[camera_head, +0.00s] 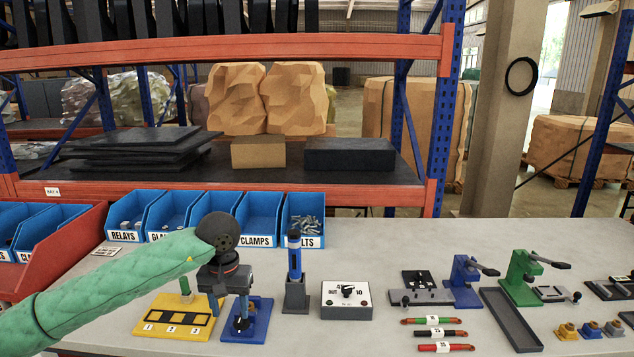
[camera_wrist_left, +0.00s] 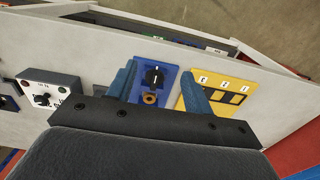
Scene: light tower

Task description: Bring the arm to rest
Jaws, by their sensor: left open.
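My left arm, in a green sleeve, comes in from the left in the head view. Its gripper (camera_head: 230,303) points down over the bench, above the blue base plate (camera_head: 261,306) and the right edge of the yellow plate (camera_head: 150,326). In the left wrist view the two blue-grey fingers (camera_wrist_left: 158,90) stand apart with nothing held between them. My right gripper is not in view.
Blue bins (camera_head: 258,217) line the back of the bench below a rack shelf. A blue-topped tool in a dark stand (camera_head: 296,292), a white dial box (camera_head: 346,299), and blue (camera_head: 466,280) and green (camera_head: 521,278) lever presses stand to the right. The bench front centre is clear.

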